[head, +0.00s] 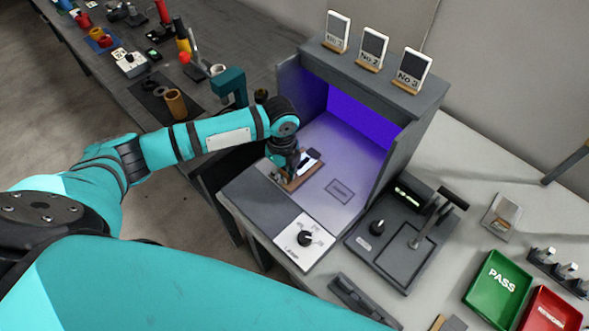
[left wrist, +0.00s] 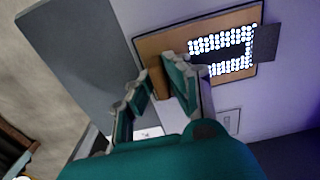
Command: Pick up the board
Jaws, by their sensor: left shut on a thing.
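The board (head: 304,177) is a tan-brown rectangle with a dark and white patch on it, inside the lit grey booth on its pale floor. In the left wrist view the board (left wrist: 165,45) shows a field of bright white dots and a dark piece at its right end. My left gripper (head: 290,165) reaches into the booth from the left and is shut on the board's near edge. Its fingers (left wrist: 165,85) straddle that edge in the left wrist view. I cannot tell whether the board is clear of the floor. My right gripper is out of view.
The booth (head: 407,150) has a purple-lit back wall and side walls around the board. Three numbered cards (head: 372,48) stand on top. A knob panel (head: 305,239) is in front. A black fixture (head: 405,235), green PASS tray (head: 498,287) and red tray (head: 549,314) lie right.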

